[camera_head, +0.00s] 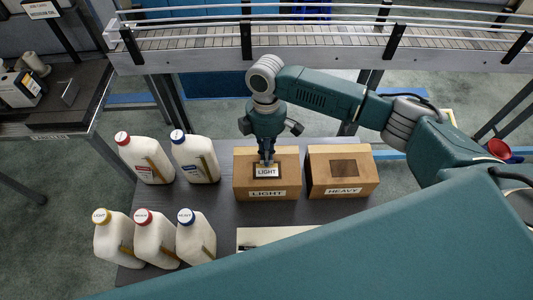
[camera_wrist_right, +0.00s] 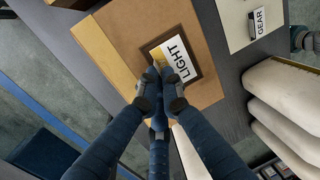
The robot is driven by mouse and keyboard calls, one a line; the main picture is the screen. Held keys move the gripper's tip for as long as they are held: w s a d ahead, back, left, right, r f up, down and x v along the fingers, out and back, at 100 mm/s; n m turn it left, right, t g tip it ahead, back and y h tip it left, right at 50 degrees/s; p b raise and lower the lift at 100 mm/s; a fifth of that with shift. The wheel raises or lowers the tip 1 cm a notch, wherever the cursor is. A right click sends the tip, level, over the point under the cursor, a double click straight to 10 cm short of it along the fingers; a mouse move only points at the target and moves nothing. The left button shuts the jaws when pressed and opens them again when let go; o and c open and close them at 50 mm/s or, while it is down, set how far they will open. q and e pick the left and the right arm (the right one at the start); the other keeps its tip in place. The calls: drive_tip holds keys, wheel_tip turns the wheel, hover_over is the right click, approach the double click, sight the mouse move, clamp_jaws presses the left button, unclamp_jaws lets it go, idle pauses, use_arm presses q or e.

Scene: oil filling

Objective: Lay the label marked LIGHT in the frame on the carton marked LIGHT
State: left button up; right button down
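The carton marked LIGHT (camera_head: 243,179) stands on the dark table, with a dark frame on its top. The white label marked LIGHT (camera_head: 267,171) has a yellow strip at one end and is at the frame; it also shows in the wrist view (camera_wrist_right: 180,56). The dark frame border (camera_wrist_right: 207,75) shows around part of the label. My right gripper (camera_head: 267,162) points down over the carton. Its fingertips (camera_wrist_right: 163,74) are closed together at the label's yellow end, pinching it. Whether the label touches the carton top is hard to tell. My left gripper is out of view.
The carton marked HEAVY (camera_head: 368,172) stands close on the right, with an empty-looking dark frame. Several white bottles (camera_head: 145,158) stand on the left. A pale board (camera_head: 270,234) lies in front, bearing a GEAR label (camera_wrist_right: 258,22). A conveyor (camera_head: 300,38) runs behind.

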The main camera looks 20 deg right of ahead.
idle(0.3)
drive_tip(key=c, duration=1.9)
unclamp_jaws()
drive_tip(key=shift+o, duration=0.7)
drive_tip(key=o, duration=0.3)
wheel_tip(320, 180, up, 6)
drive_tip(key=p, duration=0.6)
drive_tip(key=shift+f, duration=0.15)
wheel_tip(320, 180, up, 2)
drive_tip(key=shift+r+p, duration=0.1)
drive_tip(key=shift+p, duration=0.25)
drive_tip(key=shift+s, duration=0.1)
